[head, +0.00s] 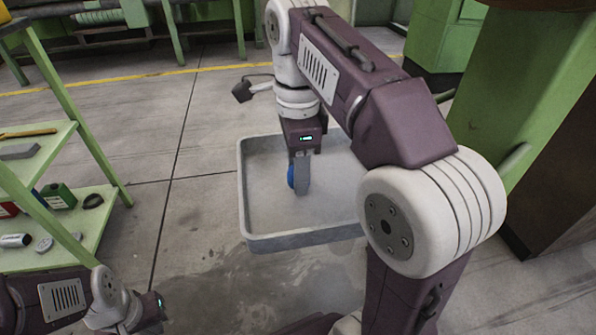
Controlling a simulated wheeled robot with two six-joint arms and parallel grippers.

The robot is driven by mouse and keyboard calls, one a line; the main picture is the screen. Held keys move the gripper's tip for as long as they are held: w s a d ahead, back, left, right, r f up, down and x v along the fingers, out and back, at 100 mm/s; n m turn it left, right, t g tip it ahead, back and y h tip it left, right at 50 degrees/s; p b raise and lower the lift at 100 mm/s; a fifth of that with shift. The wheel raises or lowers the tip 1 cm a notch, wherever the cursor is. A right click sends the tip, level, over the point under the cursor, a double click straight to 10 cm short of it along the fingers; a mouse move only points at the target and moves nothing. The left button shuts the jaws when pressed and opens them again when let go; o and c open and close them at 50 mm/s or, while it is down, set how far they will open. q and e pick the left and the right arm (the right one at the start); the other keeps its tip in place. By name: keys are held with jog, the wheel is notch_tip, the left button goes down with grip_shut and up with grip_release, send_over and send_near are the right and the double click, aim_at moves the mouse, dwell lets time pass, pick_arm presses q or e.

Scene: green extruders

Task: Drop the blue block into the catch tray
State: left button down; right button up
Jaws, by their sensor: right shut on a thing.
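The grey catch tray (243,195) is on the concrete floor in the middle of the head view. My right gripper (300,188) points down over the tray and is shut on the blue block (291,176). Only a small part of the block shows at the left of the fingers; the rest is hidden behind them. I cannot tell how high the block is above the tray floor. My right arm hides the tray's right side. My left arm is at the lower left; its gripper fingers cannot be made out.
A green shelf rack (105,222) at the left holds several small items, including a green container (58,196). A green machine (520,85) stands at the right. The floor between rack and tray is clear, with a damp patch in front of the tray.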

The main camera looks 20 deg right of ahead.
jog(key=shift+f, duration=0.55)
jog(key=o, duration=1.4)
notch_tip(320, 180, up, 13)
jog(key=p, duration=1.1)
jog(key=shift+r, duration=0.15)
